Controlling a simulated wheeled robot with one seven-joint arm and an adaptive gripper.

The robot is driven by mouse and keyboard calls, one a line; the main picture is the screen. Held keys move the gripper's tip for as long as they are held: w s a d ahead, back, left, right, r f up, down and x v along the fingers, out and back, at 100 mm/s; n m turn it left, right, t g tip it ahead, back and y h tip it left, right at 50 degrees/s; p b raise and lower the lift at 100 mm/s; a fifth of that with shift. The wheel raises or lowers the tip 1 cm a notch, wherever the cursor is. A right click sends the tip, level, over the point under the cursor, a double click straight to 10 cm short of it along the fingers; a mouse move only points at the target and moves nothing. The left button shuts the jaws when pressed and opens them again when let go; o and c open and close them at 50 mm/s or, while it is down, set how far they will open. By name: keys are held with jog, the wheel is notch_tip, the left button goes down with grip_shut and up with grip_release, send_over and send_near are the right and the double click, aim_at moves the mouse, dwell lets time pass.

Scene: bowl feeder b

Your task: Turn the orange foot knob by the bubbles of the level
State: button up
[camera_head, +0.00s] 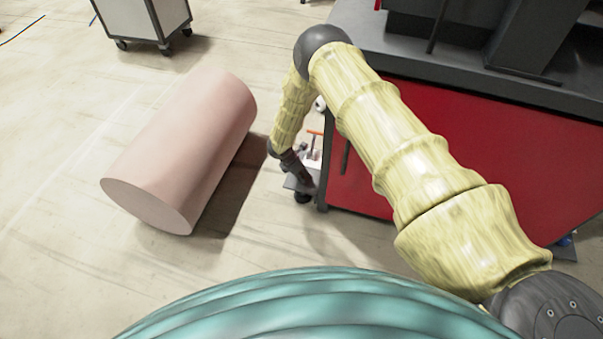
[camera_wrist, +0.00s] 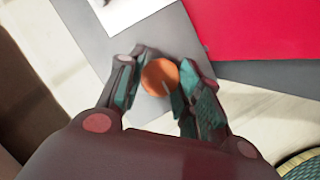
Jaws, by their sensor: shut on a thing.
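The orange foot knob (camera_wrist: 160,77) shows in the wrist view as a round orange top with a pale line on it. My gripper (camera_wrist: 157,85) has one finger on each side of the knob and is shut on it. In the head view my gripper (camera_head: 303,182) reaches down beside the red cabinet, and the knob is hidden there. The knob sits at the edge of a grey plate (camera_wrist: 85,40). A white piece (camera_wrist: 120,10) lies on the plate at the top of the wrist view. I cannot make out the level's bubbles.
A red cabinet (camera_head: 480,150) with a dark top stands close on the right. A large pink cylinder (camera_head: 185,150) lies on the floor to the left. A wheeled cart (camera_head: 145,18) stands at the back left. The floor (camera_head: 60,260) at the front left is clear.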

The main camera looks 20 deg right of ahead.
jog(key=shift+n, duration=0.3)
jog(key=shift+r+n+t+y+p, duration=0.1)
jog(key=shift+n+t+y+p, duration=0.15)
jog(key=shift+n+t+p, duration=0.75)
jog(key=shift+r+n+t+y+p, duration=0.1)
jog(key=shift+n+y+p, duration=0.15)
jog(key=shift+n, duration=1.45)
jog(key=n+p, duration=0.1)
jog(key=p, duration=0.3)
jog(key=shift+r+n+y, duration=0.1)
jog(key=shift+n+y, duration=0.2)
jog(key=p, duration=0.2)
jog(key=shift+n+t+p, duration=0.3)
jog(key=shift+n+p, duration=0.1)
jog(key=shift+d+f+n+p, duration=0.1)
jog(key=shift+f+n+p, duration=0.15)
jog(key=shift+p, duration=0.95)
jog(key=o, duration=1)
jog(key=shift+s, duration=0.1)
